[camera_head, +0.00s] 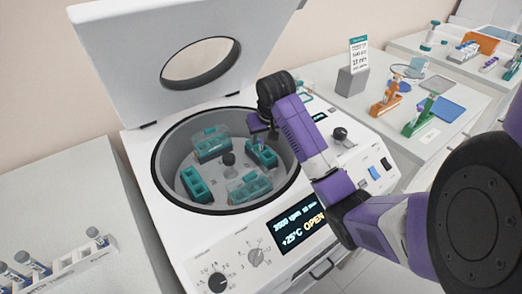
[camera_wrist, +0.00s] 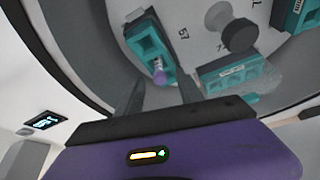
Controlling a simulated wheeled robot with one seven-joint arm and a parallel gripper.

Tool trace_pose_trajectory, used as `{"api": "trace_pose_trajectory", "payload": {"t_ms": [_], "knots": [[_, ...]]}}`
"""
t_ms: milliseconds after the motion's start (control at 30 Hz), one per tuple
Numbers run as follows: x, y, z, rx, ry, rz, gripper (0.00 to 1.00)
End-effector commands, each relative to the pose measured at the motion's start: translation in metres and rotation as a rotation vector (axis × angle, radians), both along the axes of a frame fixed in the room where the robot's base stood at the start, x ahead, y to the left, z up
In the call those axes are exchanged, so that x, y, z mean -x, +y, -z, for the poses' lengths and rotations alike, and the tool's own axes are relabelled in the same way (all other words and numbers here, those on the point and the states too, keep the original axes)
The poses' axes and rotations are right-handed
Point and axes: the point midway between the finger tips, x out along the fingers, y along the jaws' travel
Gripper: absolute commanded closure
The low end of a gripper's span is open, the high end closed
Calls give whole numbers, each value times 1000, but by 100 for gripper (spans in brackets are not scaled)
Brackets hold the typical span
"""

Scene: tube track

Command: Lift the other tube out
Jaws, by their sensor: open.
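A tube with a purple cap (camera_wrist: 159,74) stands in one slot of a teal bucket (camera_wrist: 146,42) inside the open centrifuge in the wrist view. The same bucket (camera_head: 262,156) shows at the right of the bowl in the head view. My gripper (camera_wrist: 162,88) is open, its two fingers on either side of the tube's near end; I cannot tell whether they touch it. In the head view my gripper (camera_head: 262,130) reaches down over that bucket and partly hides the tube.
The centrifuge lid (camera_head: 185,55) stands raised behind the bowl. The bowl rim (camera_head: 157,170) surrounds the buckets closely. A white rack (camera_head: 72,262) with several dark-capped tubes is at the lower left. An orange rack (camera_head: 386,98) and a green rack (camera_head: 417,119) stand on the right counter.

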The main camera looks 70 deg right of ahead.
Motion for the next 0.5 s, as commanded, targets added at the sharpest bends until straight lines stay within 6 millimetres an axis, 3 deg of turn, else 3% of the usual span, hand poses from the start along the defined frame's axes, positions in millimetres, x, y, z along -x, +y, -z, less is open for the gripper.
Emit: {"api": "trace_pose_trajectory", "payload": {"t_ms": [200,467,500], "knots": [[-6,-7,23,0,1,0,56],[-7,-8,25,1,-1,0,56],[-7,-8,25,1,-1,0,62]]}}
